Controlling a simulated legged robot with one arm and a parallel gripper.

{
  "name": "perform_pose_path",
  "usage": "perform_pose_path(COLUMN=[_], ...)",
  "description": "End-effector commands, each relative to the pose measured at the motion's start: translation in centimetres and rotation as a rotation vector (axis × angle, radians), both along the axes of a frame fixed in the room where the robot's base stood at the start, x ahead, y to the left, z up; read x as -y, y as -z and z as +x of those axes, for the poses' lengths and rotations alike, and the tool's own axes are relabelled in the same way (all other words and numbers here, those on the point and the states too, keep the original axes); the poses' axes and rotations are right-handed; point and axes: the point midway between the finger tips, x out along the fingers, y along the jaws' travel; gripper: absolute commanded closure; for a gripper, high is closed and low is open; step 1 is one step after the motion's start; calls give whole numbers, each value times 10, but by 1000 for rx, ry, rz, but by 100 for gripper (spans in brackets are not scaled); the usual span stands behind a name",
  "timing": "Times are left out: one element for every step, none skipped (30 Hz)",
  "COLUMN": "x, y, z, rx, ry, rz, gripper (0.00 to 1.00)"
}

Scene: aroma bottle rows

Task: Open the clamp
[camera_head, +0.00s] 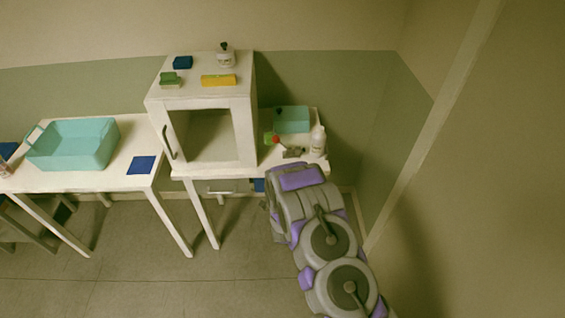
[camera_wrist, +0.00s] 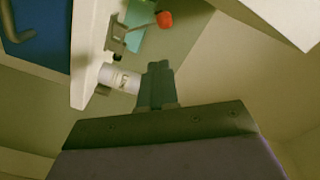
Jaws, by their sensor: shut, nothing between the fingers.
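My gripper (camera_wrist: 158,72) shows in the wrist view with its dark fingers together and nothing between them. A small grey metal piece that looks like the clamp (camera_wrist: 117,36) is beyond the fingertips, up and to the left, apart from them. In the head view this grey piece (camera_head: 293,152) lies on the right table beside a white bottle (camera_head: 318,141). The same bottle (camera_wrist: 119,79) is just left of the fingers in the wrist view. A red ball-shaped thing (camera_wrist: 164,19) is near the grey piece. My gripper's fingers are hidden behind my arm in the head view.
A white cabinet (camera_head: 204,110) stands left of the small right table (camera_head: 315,162). A teal box (camera_head: 292,119) is at that table's back. A teal basin (camera_head: 75,145) and a blue cloth (camera_head: 141,165) are on the left table. A wall (camera_head: 480,190) is close on the right.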

Motion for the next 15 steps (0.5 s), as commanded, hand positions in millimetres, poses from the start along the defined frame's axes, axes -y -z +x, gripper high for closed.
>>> perform_pose_path(x=[-1,-1,-1,-1,-1,-1,-1,-1,-1,-1,0,-1,0,0,0], y=[-1,-1,-1,0,0,0,0,0,0,0,0,-1,-1,-1,-1], z=[-7,-11,-16,-20,-23,-27,-29,-30,-32,-33,-33,-34,-34,-34,-34], rx=[-2,0,2,0,-2,-3,-3,-1,-1,1,2,2,3,3,3], ry=[-1,-1,-1,-1,-1,-2,-2,-2,-1,-1,-1,0,-1,-1,-1], rz=[-1,-1,-1,-1,-1,-1,-1,-1,0,0,0,0,0,1,0], gripper=[100,100,100,100,100,100,100,100,100,100,100,100,100,100,100])
